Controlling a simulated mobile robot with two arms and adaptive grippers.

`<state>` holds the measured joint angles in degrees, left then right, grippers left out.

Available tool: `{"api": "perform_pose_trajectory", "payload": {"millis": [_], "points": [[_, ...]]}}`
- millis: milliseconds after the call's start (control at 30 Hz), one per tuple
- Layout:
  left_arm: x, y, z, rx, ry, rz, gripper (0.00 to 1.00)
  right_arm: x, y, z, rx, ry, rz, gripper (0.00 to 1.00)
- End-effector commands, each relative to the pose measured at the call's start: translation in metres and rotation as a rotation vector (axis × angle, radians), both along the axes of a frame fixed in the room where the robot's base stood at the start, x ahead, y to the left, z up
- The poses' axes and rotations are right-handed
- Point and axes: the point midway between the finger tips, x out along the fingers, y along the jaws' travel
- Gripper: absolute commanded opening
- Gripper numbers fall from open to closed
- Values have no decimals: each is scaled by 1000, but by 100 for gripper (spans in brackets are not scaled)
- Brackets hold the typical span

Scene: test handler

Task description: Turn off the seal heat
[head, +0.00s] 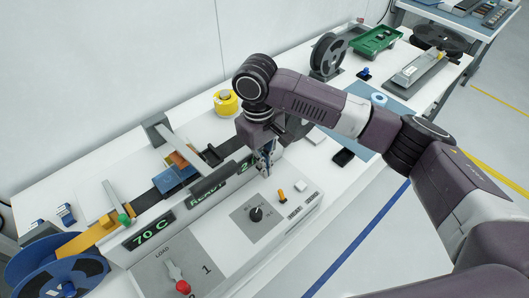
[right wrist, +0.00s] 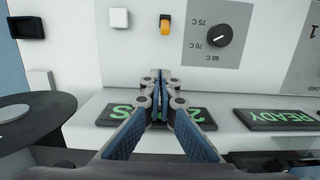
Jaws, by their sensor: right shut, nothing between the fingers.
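The sealing machine's panel has a black knob (head: 256,213) beside temperature marks; in the right wrist view the knob (right wrist: 219,36) has 65, 70 and 75 C next to it. A small orange switch (head: 282,196) sits to its right, and the switch also shows in the right wrist view (right wrist: 165,25). A green-lit display (head: 150,232) reads 70 C. My right gripper (head: 266,162) is shut and empty, over the edge by the "2 S" display; in the right wrist view its fingertips (right wrist: 161,77) are together below the orange switch, apart from it. My left gripper is out of view.
A white button (head: 299,185) is beside the switch. The READY display (head: 210,183) is left of my gripper. A yellow roll (head: 226,103) and a blue reel (head: 60,276) stand around the machine.

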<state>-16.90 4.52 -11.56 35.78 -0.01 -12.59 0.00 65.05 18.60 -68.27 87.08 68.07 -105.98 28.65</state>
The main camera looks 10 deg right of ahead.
Motion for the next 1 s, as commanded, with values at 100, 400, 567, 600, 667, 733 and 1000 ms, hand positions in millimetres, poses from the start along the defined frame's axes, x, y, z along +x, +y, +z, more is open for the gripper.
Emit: {"api": "perform_pose_trajectory", "payload": {"millis": [100,400,567,600,667,733,1000], "points": [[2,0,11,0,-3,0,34,-3,-2,-24,-1,4,-1,0],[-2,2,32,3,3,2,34,-27,-19,-16,0,-1,1,0],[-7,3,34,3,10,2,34,-33,-22,-15,0,0,1,0],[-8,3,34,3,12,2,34,-33,-22,-15,0,0,1,0],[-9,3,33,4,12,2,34,-33,-22,-15,0,0,1,0],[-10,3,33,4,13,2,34,-33,-22,-15,0,0,1,0],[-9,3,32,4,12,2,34,-31,-22,-15,7,-11,0,0]]}}
